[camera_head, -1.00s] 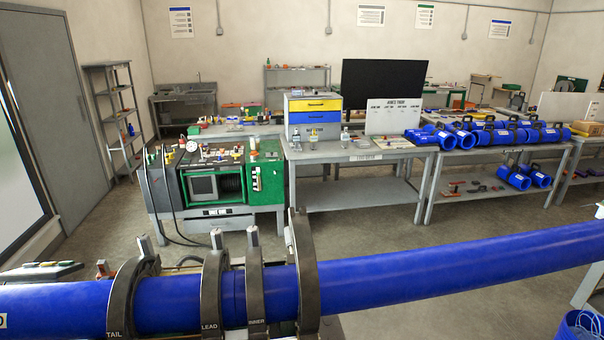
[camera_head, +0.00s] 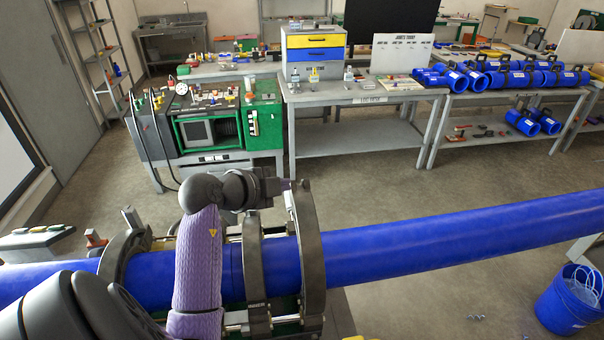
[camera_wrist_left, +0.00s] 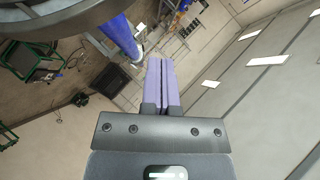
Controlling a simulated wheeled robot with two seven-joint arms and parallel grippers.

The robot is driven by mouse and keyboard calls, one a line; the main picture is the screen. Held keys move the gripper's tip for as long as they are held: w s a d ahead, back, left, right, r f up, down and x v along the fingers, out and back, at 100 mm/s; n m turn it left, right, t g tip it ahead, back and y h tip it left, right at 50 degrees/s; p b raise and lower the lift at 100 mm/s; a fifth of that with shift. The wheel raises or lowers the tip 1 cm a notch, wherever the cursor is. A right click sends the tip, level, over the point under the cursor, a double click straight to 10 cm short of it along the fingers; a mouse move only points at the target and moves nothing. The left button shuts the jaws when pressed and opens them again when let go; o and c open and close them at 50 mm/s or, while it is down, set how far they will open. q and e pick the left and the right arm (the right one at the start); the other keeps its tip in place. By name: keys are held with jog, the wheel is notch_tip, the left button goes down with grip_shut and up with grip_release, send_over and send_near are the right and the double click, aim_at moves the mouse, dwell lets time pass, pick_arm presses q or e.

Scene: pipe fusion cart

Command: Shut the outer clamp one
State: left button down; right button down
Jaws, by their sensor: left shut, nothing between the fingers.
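A long blue pipe (camera_head: 450,242) runs across the cart through several dark ring clamps. The rightmost clamp (camera_head: 309,255), seemingly the outer one, stands taller than the inner clamp (camera_head: 254,275) beside it; its upper half rises above the pipe. My left gripper (camera_head: 286,185) is at the top of that rightmost clamp; whether it touches is unclear. In the left wrist view its purple fingers (camera_wrist_left: 162,85) are together and empty. A dark curved band (camera_wrist_left: 50,20) and the blue pipe (camera_wrist_left: 120,38) also show there. My arm hides the lead clamp. My right gripper is out of view.
A tail clamp (camera_head: 118,258) holds the pipe's left part. A blue bucket (camera_head: 562,305) stands on the floor at right. A green-and-grey machine (camera_head: 210,130) and a workbench (camera_head: 355,95) stand behind. The floor between is clear.

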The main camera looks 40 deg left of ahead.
aim_at(303, 195)
pick_arm(q)
jog(key=x, duration=0.6)
jog(key=a+x, duration=0.1)
jog(key=x, duration=0.2)
jog(key=shift+a+f, duration=0.1)
jog(key=shift+f, duration=0.4)
jog(key=shift+w+a+f, duration=0.45)
jog(key=shift+a+f, duration=0.05)
jog(key=shift+a, duration=0.1)
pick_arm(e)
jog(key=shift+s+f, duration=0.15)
pick_arm(q)
jog(key=shift+b, duration=0.3)
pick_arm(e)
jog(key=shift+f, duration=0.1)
